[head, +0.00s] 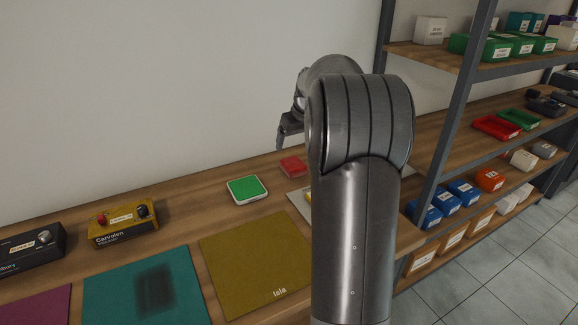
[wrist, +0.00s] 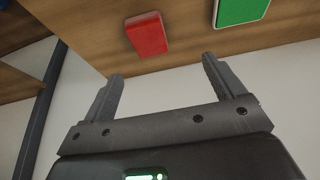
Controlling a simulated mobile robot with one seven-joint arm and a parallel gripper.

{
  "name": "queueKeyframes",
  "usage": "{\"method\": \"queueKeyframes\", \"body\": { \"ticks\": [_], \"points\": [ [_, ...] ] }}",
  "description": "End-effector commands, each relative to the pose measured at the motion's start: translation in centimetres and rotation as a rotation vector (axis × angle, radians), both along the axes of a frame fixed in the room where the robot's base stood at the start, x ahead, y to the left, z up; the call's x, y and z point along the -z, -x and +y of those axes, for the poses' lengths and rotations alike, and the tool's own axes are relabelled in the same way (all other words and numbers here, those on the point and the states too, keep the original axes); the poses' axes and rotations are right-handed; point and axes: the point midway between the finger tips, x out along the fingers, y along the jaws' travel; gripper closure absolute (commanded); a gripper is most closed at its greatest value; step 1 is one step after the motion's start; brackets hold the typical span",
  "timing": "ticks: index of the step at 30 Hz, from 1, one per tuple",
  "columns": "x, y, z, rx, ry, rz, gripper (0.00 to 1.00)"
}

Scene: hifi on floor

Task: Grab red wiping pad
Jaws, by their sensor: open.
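The red wiping pad (head: 292,167) lies on the wooden table near its back edge, partly beside my arm in the head view. In the wrist view the red pad (wrist: 147,34) is ahead of my gripper, a little beyond the fingertips and roughly between them in line. My gripper (wrist: 160,68) is open and empty, with its two fingers spread apart. In the head view my gripper (head: 284,140) shows only in part, above the table near the red pad; my arm hides the rest.
A green pad with a white base (head: 248,190) lies left of the red pad. Mustard (head: 255,262) and teal (head: 110,290) mats cover the table's front. A yellow-black box (head: 123,223) stands at left. A metal-framed shelf (head: 455,120) with bins stands at right.

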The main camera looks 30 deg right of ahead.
Motion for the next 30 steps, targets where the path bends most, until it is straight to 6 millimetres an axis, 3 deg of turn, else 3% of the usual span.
{"method": "queueKeyframes", "body": {
  "ticks": [3, 6, 11, 18, 25, 30],
  "points": [
    [1.3, -1.1, -2.0, 0.001, -0.002, 0.003, 0.13],
    [1.8, -1.6, -2.7, 0.001, -0.003, 0.002, 0.13],
    [3.1, -2.1, -2.8, 0.0, -0.003, 0.003, 0.13],
    [6.5, -3.5, -2.8, 0.0, -0.003, 0.004, 0.13],
    [8.2, -4.2, -2.6, 0.0, -0.003, 0.004, 0.13],
    [10.6, -5.2, -2.5, 0.0, -0.003, 0.005, 0.13]
  ]
}}
